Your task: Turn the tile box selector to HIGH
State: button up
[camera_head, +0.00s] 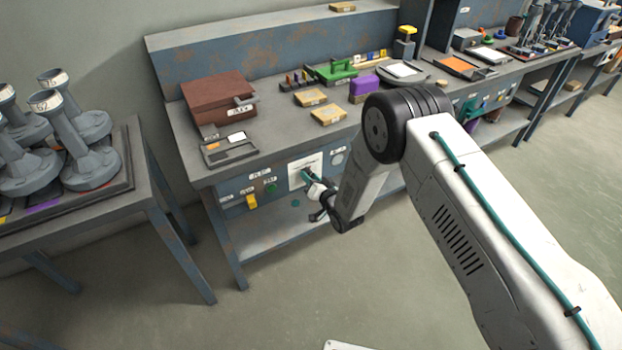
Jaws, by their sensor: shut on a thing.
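The gripper and wrist hide part of the knob and the lower right of the plate. The dial markings and the knob's pointing direction are too small to read.
The panel also carries a yellow switch (251,202), a green button (271,187) and a round grey dial (338,158). A brown box (218,95) and tan tiles (328,114) lie on the bench above. Grey shells (75,155) stand on a left table.

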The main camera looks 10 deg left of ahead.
jog(key=o, duration=1)
jog(key=shift+v, duration=3.9)
